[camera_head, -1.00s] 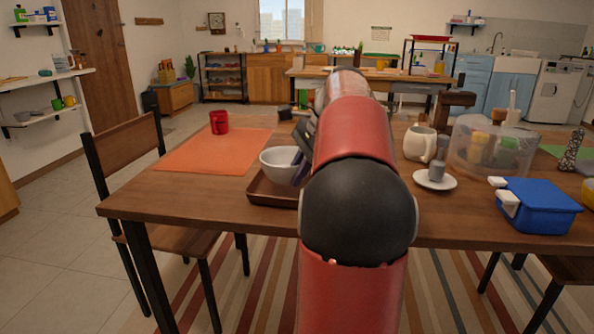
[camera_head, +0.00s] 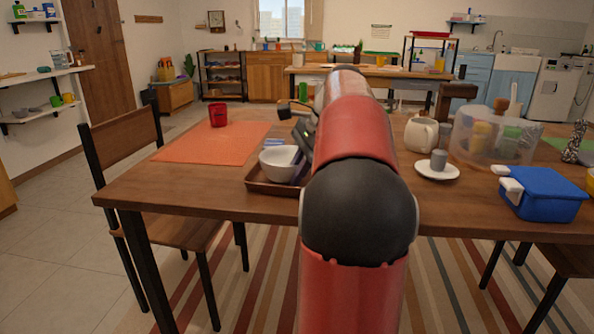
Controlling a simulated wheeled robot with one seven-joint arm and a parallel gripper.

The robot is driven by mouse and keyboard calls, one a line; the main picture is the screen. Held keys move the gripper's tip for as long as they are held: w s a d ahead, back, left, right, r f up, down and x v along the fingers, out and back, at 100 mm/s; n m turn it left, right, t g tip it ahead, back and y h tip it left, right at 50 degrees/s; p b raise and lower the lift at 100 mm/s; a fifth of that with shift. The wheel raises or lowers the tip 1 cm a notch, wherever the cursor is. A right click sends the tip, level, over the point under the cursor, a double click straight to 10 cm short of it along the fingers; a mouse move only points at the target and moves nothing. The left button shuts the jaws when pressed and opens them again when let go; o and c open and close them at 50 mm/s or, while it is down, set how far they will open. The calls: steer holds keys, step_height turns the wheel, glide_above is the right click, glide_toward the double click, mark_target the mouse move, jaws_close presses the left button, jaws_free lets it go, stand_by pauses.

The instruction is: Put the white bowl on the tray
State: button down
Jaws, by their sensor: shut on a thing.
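The white bowl (camera_head: 275,163) is upright over the brown tray (camera_head: 262,187), left of my arm. It covers much of the tray's inside; I cannot tell whether its base touches the tray. My gripper (camera_head: 299,153) is at the bowl's right side, shut on its rim. My red and black arm hides most of the gripper, the bowl's right edge and the tray's right part.
An orange mat (camera_head: 205,145) with a red cup (camera_head: 217,115) lies behind the tray. To the right are a white pitcher (camera_head: 420,135), a saucer (camera_head: 437,172) with a grey item, a clear container (camera_head: 495,145) and a blue box (camera_head: 541,196).

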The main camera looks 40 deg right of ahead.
steer(key=shift+f, duration=0.35)
steer(key=c, duration=1.4)
jaws_free()
steer(key=p+v, duration=0.2)
steer(key=v, duration=0.6)
steer(key=s+a+f+n+h, duration=0.15)
steer(key=a+n, duration=0.35)
steer(key=a, duration=0.5)
steer(key=a+f+n+h, duration=0.1)
steer(key=a+f+n, duration=0.25)
steer(key=a, duration=0.55)
steer(key=s+a+f+n, duration=0.3)
steer(key=a+f+n, duration=0.1)
steer(key=s+a+f+n+t, duration=0.1)
steer(key=s+a+f+n, duration=0.2)
steer(key=s+f+n, duration=0.1)
steer(key=s+a+f+n+h, duration=0.1)
steer(key=s+a+f+n, duration=0.3)
steer(key=f, duration=0.1)
steer(key=shift+s+a+n+t, duration=0.1)
steer(key=shift+a+n+t, duration=0.2)
steer(key=shift+n, duration=0.05)
